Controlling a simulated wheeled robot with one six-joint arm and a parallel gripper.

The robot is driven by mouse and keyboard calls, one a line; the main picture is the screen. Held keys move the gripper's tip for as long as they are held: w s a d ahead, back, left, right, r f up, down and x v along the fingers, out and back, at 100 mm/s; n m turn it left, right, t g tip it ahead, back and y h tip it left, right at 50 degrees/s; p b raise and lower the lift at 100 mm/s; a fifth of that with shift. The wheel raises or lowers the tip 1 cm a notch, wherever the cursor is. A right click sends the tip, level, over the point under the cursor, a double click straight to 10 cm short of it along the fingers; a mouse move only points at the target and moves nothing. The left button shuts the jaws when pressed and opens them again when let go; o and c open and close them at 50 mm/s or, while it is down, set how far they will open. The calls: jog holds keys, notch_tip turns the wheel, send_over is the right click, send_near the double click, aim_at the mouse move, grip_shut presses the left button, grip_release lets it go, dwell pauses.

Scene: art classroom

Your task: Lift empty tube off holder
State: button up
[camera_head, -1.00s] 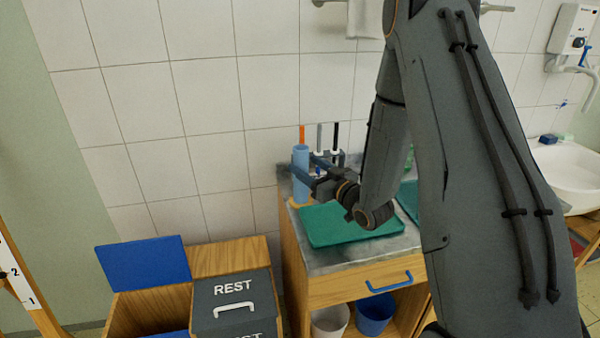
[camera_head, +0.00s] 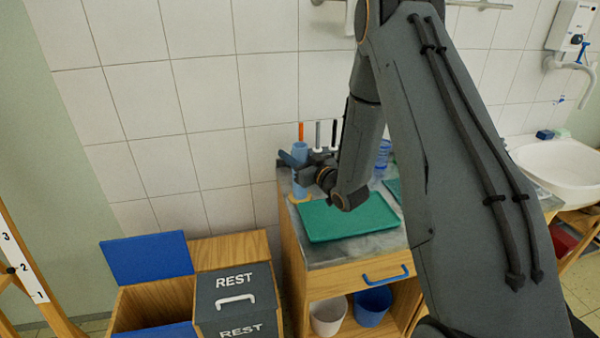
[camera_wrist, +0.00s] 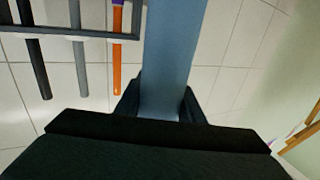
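The light-blue tube (camera_head: 300,153) stands upright at the back left of the cabinet top. A tan ring-like base (camera_head: 300,198) shows at its foot; I cannot tell whether the tube is clear of it. My gripper (camera_head: 294,160) is at the tube's upper half. In the wrist view the tube (camera_wrist: 170,50) runs between my two dark fingers (camera_wrist: 160,105), which lie close against both its sides. The tube's inside is hidden.
A rack (camera_wrist: 70,33) with orange, grey and black sticks stands close beside the tube. A green mat (camera_head: 345,218) lies in front on the cabinet top. A clear blue bottle (camera_head: 383,155) stands to the right. An open-lidded wooden bin (camera_head: 150,295) is at lower left.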

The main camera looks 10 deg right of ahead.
jog(key=shift+c, duration=0.5)
jog(key=shift+r, duration=0.8)
notch_tip(320, 180, up, 16)
jog(key=b, duration=0.3)
jog(key=shift+r+b, duration=0.25)
jog(key=shift+b, duration=0.05)
